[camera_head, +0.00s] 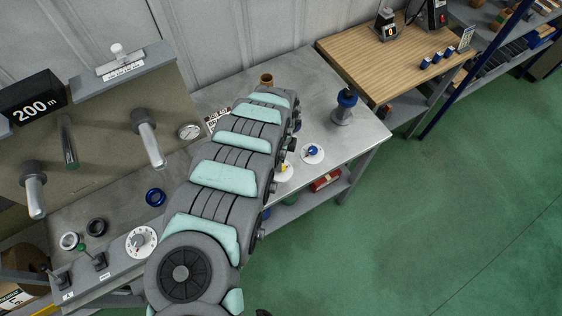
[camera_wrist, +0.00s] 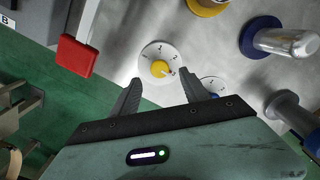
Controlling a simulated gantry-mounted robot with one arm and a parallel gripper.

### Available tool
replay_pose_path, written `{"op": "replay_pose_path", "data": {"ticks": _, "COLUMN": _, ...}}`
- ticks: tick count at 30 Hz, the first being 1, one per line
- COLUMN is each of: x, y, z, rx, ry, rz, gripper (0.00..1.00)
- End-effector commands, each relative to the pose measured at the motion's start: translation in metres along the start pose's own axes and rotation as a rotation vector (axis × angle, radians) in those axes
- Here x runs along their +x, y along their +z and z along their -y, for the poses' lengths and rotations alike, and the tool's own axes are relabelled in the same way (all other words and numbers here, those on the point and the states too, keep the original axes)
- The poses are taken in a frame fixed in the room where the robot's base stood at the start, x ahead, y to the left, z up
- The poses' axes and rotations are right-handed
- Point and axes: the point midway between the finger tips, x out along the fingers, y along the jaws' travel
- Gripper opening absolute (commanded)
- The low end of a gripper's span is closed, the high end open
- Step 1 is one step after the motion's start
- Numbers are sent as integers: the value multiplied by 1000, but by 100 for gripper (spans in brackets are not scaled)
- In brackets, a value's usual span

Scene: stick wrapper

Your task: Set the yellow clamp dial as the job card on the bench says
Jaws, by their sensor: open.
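The yellow clamp dial (camera_wrist: 160,68) is a small yellow knob on a round white plate (camera_wrist: 149,55) with marks around it; the marks are too small to read. In the head view the yellow dial (camera_head: 283,168) is partly hidden by my arm. My gripper (camera_wrist: 161,77) is open and empty, its fingertips appearing on either side of the dial's near part; I cannot tell how far above it they are.
A blue dial (camera_head: 313,151) on a white plate sits beside the yellow one; it shows behind my finger in the wrist view (camera_wrist: 214,96). A white numbered dial (camera_head: 141,241) is at front left.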

Motion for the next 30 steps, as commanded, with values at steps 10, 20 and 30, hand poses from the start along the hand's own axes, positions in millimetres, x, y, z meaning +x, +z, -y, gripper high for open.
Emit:
{"op": "replay_pose_path", "data": {"ticks": 10, "x": -51, "y": 1, "z": 1, "rx": -1, "ry": -3, "rz": 1, "gripper": 54}}
{"op": "replay_pose_path", "data": {"ticks": 20, "x": -57, "y": 0, "z": -1, "rx": 0, "ry": 1, "rz": 0, "gripper": 54}}
{"op": "replay_pose_path", "data": {"ticks": 30, "x": -57, "y": 0, "z": -1, "rx": 0, "ry": 1, "rz": 0, "gripper": 54}}
